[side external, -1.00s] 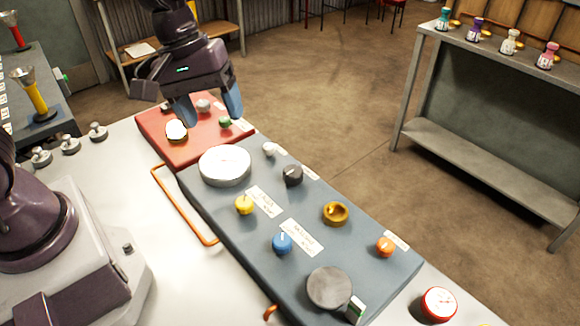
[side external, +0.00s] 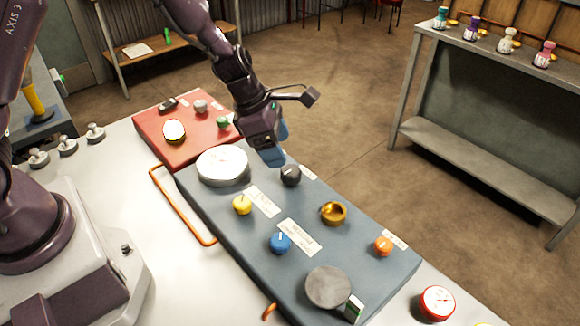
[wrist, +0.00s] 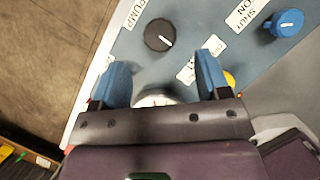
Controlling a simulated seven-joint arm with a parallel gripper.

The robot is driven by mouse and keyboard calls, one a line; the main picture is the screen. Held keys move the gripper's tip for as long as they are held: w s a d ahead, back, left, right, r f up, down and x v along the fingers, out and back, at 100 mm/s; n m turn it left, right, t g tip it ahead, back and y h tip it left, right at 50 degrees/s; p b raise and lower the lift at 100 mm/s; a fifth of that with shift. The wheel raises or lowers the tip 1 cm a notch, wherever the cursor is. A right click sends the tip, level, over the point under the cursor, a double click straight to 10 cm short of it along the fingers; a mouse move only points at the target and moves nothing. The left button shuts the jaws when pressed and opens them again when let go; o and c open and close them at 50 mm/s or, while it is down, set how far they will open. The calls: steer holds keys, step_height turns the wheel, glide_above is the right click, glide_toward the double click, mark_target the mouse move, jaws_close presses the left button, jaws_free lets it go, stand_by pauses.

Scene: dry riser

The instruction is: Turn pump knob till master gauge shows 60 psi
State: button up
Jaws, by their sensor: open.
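The pump knob is a black round knob with a white pointer line (side external: 290,176). It sits on the blue-grey panel (side external: 375,262), and in the wrist view the black knob (wrist: 159,34) is beside a label reading PUMP. A large round white gauge (side external: 222,166) stands on the panel to its left; its reading is not legible, and I cannot tell if it is the master gauge. My gripper (side external: 273,157) is above the panel between gauge and knob, pointing down. Its blue fingers are apart and empty. In the wrist view, the fingertips (wrist: 163,62) are short of the knob.
The panel also holds a yellow knob (side external: 242,205), a blue knob (side external: 280,243), a brass ring-shaped part (side external: 333,213), an orange knob (side external: 383,245) and a grey disc (side external: 328,287). A red board (side external: 190,150) with small parts lies behind. An orange handle (side external: 180,205) runs along the panel's edge.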

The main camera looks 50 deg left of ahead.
mark_target(291, 170)
steer(key=x, duration=0.6)
steer(key=shift+w+d+f, duration=0.1)
steer(key=shift+w+f, duration=0.05)
steer(key=shift+f, duration=0.25)
steer(key=c, duration=0.9)
